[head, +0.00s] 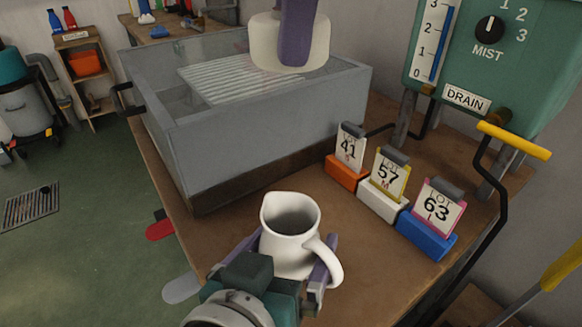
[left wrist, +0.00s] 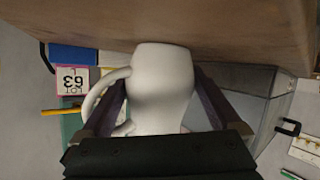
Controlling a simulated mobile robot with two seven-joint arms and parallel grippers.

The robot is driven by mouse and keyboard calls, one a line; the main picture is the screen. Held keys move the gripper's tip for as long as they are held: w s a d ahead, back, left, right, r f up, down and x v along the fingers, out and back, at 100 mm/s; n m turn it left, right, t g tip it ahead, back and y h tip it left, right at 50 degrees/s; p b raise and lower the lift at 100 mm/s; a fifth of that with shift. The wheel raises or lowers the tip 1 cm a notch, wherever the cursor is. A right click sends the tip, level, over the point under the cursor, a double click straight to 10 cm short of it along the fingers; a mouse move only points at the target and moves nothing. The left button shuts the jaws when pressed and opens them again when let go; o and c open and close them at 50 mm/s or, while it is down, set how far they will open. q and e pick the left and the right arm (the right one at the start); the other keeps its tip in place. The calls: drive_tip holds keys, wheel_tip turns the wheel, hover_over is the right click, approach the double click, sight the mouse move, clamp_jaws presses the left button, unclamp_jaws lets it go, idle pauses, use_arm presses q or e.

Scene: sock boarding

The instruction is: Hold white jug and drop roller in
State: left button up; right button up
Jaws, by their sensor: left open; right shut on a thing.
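A white jug (head: 290,225) with a handle stands upright on the brown bench near its front edge, its mouth open upward and its inside looking empty. My left gripper (head: 284,256) is open, with one purple finger on each side of the jug. The left wrist view also shows the jug (left wrist: 162,90) between the spread fingers; whether they touch it I cannot tell. My right gripper (head: 298,28) shows only as a purple finger at the top edge, shut on a cream cylinder, apparently the roller (head: 262,45). It is above the grey tank, beyond the jug.
A grey tank (head: 255,130) with a ribbed rack stands behind the jug. Lot cards 41 (head: 350,150), 57 (head: 390,180) and 63 (head: 437,210) stand in coloured blocks to the right. A green panel (head: 455,60) and a yellow-handled drain lever (head: 515,140) are beyond them.

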use_arm(q)
drive_tip(key=shift+c, duration=0.2)
drive_tip(key=c, duration=1.2)
drive_tip(key=shift+c, duration=0.2)
use_arm(e)
wheel_tip(320, 180, down, 13)
idle(0.7)
drive_tip(key=o, duration=1.5)
drive_tip(key=r, duration=0.4)
drive_tip(key=d+r, duration=0.1)
drive_tip(key=r, duration=0.7)
drive_tip(key=shift+w+d, duration=0.1)
drive_tip(key=shift+d, duration=0.1)
